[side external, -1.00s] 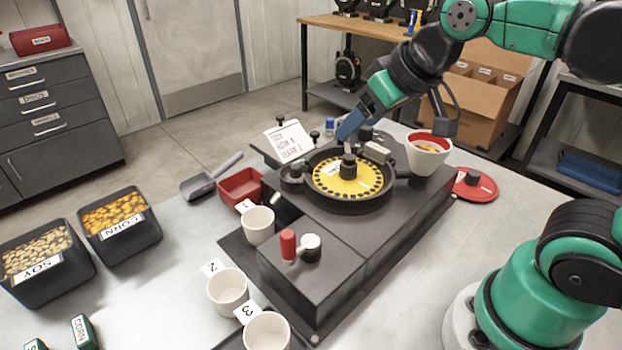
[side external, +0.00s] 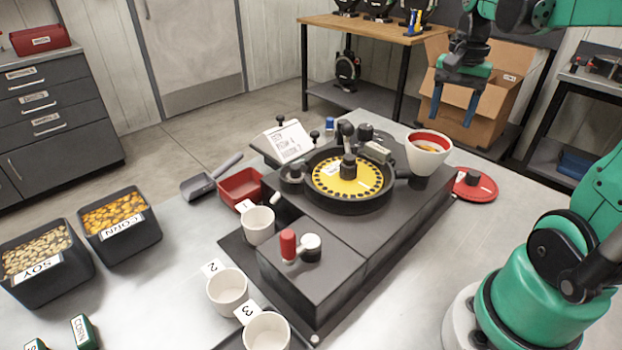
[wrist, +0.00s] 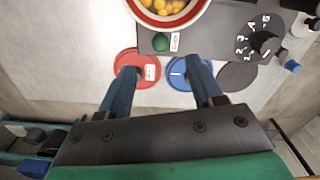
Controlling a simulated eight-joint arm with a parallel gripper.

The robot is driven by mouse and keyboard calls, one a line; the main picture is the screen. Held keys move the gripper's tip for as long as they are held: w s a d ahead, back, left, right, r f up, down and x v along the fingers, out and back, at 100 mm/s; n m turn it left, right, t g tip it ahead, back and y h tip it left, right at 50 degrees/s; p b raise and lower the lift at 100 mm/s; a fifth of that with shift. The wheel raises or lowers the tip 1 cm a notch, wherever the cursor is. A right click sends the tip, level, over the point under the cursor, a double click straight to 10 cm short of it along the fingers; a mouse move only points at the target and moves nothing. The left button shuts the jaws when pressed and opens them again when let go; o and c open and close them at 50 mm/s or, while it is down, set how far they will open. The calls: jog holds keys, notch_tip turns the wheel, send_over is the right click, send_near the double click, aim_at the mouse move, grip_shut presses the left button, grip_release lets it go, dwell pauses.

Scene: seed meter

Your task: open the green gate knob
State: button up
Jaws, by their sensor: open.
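The green gate knob (wrist: 161,43) shows in the wrist view as a small round knob on the dark machine body, beside a white label and just below the red-rimmed hopper. I cannot make it out in the side view, where the white hopper (side external: 428,150) seems to cover that spot. The hopper holds yellow corn-like seed and also shows in the wrist view (wrist: 168,12). My gripper (side external: 453,108) is open and empty, raised behind and above the hopper, with its fingers pointing down. In the wrist view the knob lies beyond and between its two fingertips (wrist: 164,72), apart from them.
The seed meter (side external: 345,250) carries a yellow seed plate (side external: 347,177) and a red-handled knob (side external: 288,245). Red (wrist: 135,68), blue (wrist: 189,73) and dark (wrist: 238,76) discs lie beside it. A numbered dial (wrist: 262,42) is right of the knob. A cardboard box (side external: 480,100) stands behind.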

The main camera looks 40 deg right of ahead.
jog(key=shift+f, duration=3)
grip_shut()
